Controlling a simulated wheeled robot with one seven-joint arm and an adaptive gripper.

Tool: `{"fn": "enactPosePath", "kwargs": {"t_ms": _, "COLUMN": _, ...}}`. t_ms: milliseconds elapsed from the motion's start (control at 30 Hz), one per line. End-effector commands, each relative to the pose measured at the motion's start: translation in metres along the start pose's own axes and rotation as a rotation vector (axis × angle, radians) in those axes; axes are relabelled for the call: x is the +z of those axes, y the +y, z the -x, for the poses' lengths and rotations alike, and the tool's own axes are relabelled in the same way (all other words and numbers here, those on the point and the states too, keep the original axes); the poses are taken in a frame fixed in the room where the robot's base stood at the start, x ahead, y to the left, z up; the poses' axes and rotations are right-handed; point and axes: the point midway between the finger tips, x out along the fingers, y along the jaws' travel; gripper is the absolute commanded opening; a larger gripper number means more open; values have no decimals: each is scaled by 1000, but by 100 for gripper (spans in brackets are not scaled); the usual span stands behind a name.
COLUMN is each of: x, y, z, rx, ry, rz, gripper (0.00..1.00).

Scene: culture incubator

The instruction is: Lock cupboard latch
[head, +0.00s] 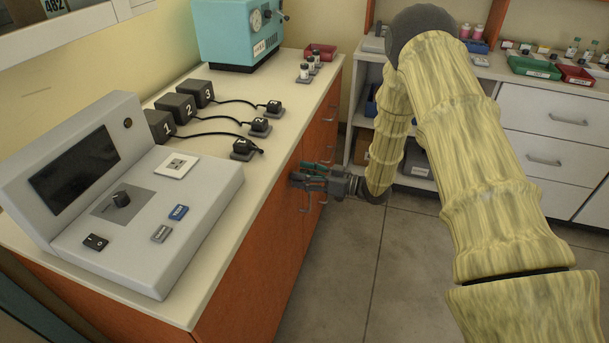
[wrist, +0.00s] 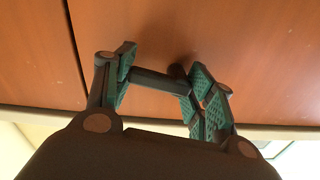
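The orange-brown cupboard (head: 262,245) stands under the counter, its front facing right. In the wrist view its front (wrist: 245,50) fills the upper part, with a seam (wrist: 74,45) between panels at left. A short dark bar (wrist: 160,81), which looks like the latch, lies between the two fingers of my gripper (wrist: 160,78). Its ends appear close to both fingers; whether they press on it is unclear. In the head view my gripper (head: 308,179) is close to the cupboard front, and the latch cannot be made out there.
Metal handles (head: 323,199) are by the gripper. The counter (head: 225,205) bears a grey control unit (head: 165,215), numbered black blocks (head: 178,108) with cables, and a teal device (head: 238,30). White drawers (head: 555,120) stand at right. The floor (head: 390,270) beside the cupboard is clear.

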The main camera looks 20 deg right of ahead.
Motion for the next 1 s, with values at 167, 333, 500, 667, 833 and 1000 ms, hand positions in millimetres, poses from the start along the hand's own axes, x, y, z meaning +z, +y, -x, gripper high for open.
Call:
{"fn": "enactPosePath", "kwargs": {"t_ms": 167, "x": 0, "y": 0, "z": 0, "rx": -1, "ry": 0, "rz": 1, "gripper": 31}}
{"fn": "enactPosePath", "kwargs": {"t_ms": 333, "x": -1, "y": 0, "z": 0, "rx": -1, "ry": 0, "rz": 56, "gripper": 31}}
{"fn": "enactPosePath", "kwargs": {"t_ms": 500, "x": -3, "y": -1, "z": 0, "rx": -1, "ry": 0, "rz": 156, "gripper": 31}}
{"fn": "enactPosePath", "kwargs": {"t_ms": 667, "x": -4, "y": -2, "z": 0, "rx": -2, "ry": 0, "rz": 202, "gripper": 31}}
{"fn": "enactPosePath", "kwargs": {"t_ms": 833, "x": -4, "y": -2, "z": -1, "rx": -2, "ry": 0, "rz": 206, "gripper": 31}}
{"fn": "enactPosePath", "kwargs": {"t_ms": 1000, "x": -4, "y": -2, "z": -1, "rx": -2, "ry": 0, "rz": 205, "gripper": 65}}
